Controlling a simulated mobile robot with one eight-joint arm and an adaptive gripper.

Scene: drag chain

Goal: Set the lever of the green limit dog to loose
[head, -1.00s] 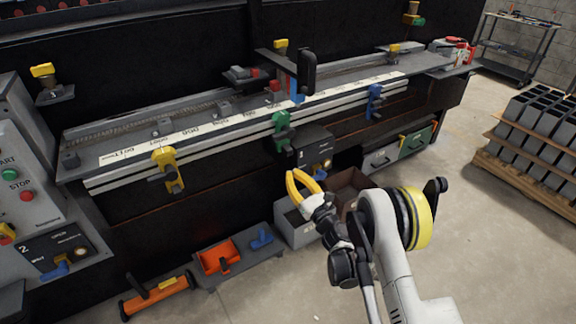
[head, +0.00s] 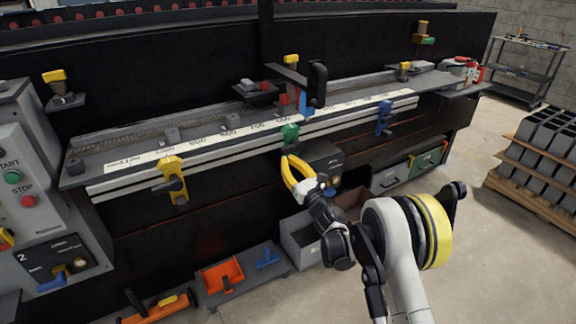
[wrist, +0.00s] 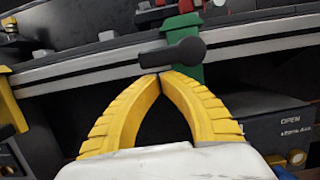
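The green limit dog (head: 290,135) is clamped on the front rail of the long bench, near its middle. It also shows in the wrist view (wrist: 187,75), just past my fingertips. Its black lever (wrist: 175,54) lies roughly sideways across the dog's front, with the round knob end at the right. My gripper (head: 287,157) is just below and in front of the dog. In the wrist view the yellow fingers arch together and their tips (wrist: 160,74) meet, with nothing visible between them. The tips are right under the lever; I cannot tell whether they touch it.
A yellow dog (head: 173,180) sits left on the rail and a blue dog (head: 384,118) right. A dark box marked OPEN (wrist: 280,128) is under the rail, right of my gripper. Grey bins (head: 303,245) and an orange tray (head: 222,275) stand below.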

